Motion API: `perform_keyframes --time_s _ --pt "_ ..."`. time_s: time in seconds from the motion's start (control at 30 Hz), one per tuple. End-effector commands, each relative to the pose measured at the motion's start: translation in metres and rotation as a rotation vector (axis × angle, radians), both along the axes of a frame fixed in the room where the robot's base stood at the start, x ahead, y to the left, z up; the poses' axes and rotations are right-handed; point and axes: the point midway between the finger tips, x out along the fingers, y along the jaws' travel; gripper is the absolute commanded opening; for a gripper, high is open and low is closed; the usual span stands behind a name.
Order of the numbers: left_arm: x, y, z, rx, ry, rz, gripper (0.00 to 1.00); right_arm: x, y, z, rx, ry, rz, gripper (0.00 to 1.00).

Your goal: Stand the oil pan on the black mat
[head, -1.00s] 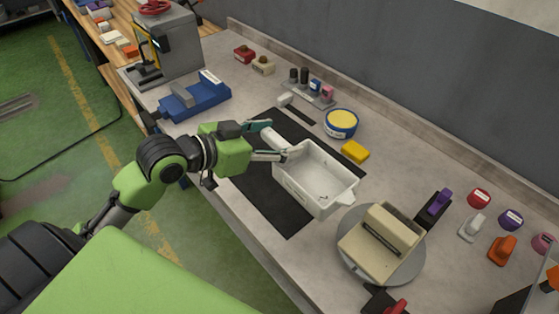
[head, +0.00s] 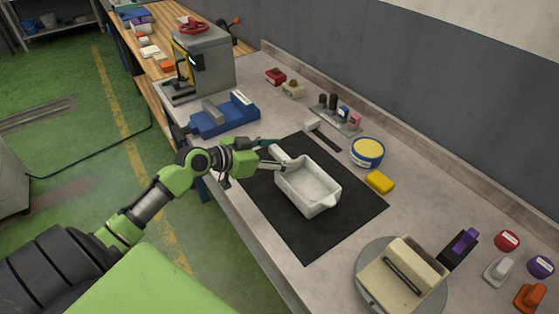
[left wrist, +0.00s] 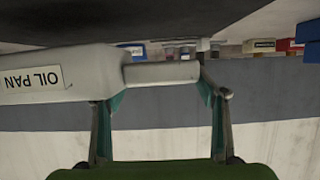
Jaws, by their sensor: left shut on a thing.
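The oil pan (head: 306,187) is a white open rectangular tub with a short handle. It is over the middle of the black mat (head: 345,222), upright, with bare mat around it. My left gripper (head: 280,154) is shut on the handle at the pan's left back end. In the left wrist view, which is upside down, the fingers (left wrist: 162,92) sit on both sides of the handle (left wrist: 160,73). The label "OIL PAN" shows on the pan's wall (left wrist: 80,72). The pan's underside is very close to the mat; I cannot tell whether they touch. My right gripper is not in view.
A blue vise (head: 225,116) and a grey press (head: 200,65) stand behind left. A yellow-topped blue tin (head: 367,152) and yellow block (head: 380,182) lie right of the mat. A round turntable (head: 366,262) carries a beige block (head: 402,275) at the front right.

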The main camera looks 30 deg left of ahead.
Motion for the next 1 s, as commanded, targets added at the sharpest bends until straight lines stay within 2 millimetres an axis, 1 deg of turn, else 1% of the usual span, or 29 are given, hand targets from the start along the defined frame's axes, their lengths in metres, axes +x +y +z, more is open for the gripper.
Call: perform_keyframes --time_s 0.1,0.2,0.3,0.57,0.7,0.73,0.8,1.0 --pt "0.004 0.005 -0.009 -0.004 0.001 0.003 0.31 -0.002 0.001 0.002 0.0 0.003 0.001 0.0" --pt "0.003 0.004 -0.023 -0.005 0.001 0.004 0.31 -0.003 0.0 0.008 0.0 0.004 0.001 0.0" --pt "0.003 0.005 -0.032 -0.002 -0.001 0.003 0.31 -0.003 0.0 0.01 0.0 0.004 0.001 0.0" --pt "0.003 0.005 -0.035 0.0 -0.002 0.002 0.31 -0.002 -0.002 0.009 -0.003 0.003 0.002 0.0" --pt "0.003 0.005 -0.039 0.0 -0.002 0.002 0.31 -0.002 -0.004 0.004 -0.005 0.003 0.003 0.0" --pt "0.003 0.005 -0.04 0.002 -0.001 0.001 0.68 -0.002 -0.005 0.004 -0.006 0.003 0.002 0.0" --pt "0.003 0.004 -0.039 0.002 -0.001 0.001 0.82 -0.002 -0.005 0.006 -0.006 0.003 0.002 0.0" --pt "0.003 0.004 -0.039 0.002 -0.001 0.001 0.82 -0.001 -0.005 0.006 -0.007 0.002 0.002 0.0"
